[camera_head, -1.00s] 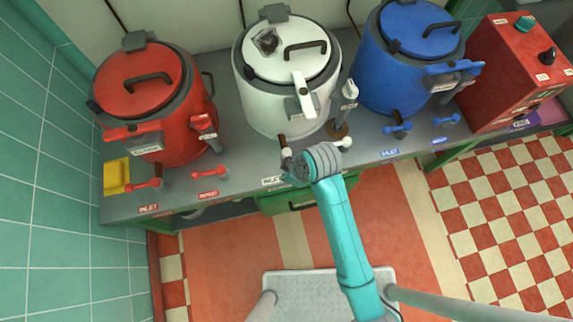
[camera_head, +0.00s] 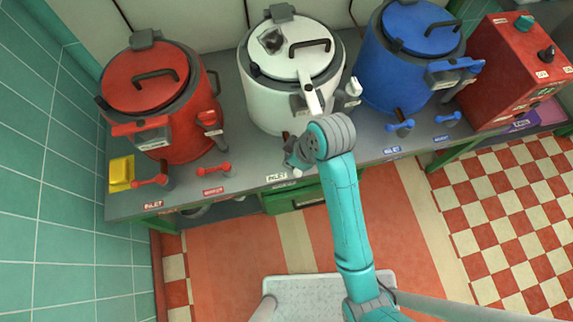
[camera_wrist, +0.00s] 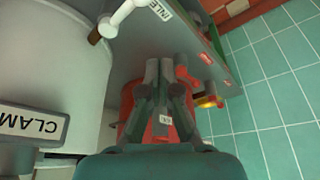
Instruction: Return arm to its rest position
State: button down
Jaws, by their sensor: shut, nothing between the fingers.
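My teal arm (camera_head: 348,215) reaches from the lower right up to the front edge of the bench. My gripper (camera_wrist: 165,70) shows in the wrist view with its fingers close together and nothing held. In the head view the gripper (camera_head: 297,160) is partly hidden by the wrist, in front of the white kettle (camera_head: 270,103). In the wrist view the white kettle (camera_wrist: 60,75) fills the left side, with its clamp label (camera_wrist: 35,123) and a white inlet handle (camera_wrist: 122,18). The red kettle (camera_wrist: 128,105) appears behind the fingers, partly hidden.
A red kettle (camera_head: 180,130) stands left and a blue kettle (camera_head: 390,75) right on the grey bench (camera_head: 240,165). A red control box (camera_head: 510,75) stands at the far right. A yellow block (camera_head: 121,173) lies at the left end. Floor before the bench is open.

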jog(key=shift+d+r, duration=0.1)
jog(key=shift+r, duration=0.2)
jog(key=shift+f, duration=0.1)
dwell(0.3)
jog(key=s+d+f+m+t+h, duration=0.1)
jog(key=s+d+f+m+t, duration=0.25)
jog(key=s+d, duration=0.2)
jog(key=s+d+f+m+t, duration=0.3)
jog(key=s+d+m, duration=0.15)
jog(key=s, duration=0.25)
jog(key=s+d+r+m+t+h, duration=0.1)
jog(key=s+d+r+m+t, duration=0.1)
jog(key=s+r, duration=0.5)
jog(key=s+d+r+m+t+h, duration=0.1)
jog(key=s+d+r+m+t, duration=0.1)
jog(key=s+d+r+t, duration=0.2)
jog(key=s+r, duration=0.3)
jog(key=s, duration=0.1)
jog(key=shift+s+r+h, duration=0.2)
jog(key=shift+r+h, duration=0.15)
jog(key=shift+h, duration=0.05)
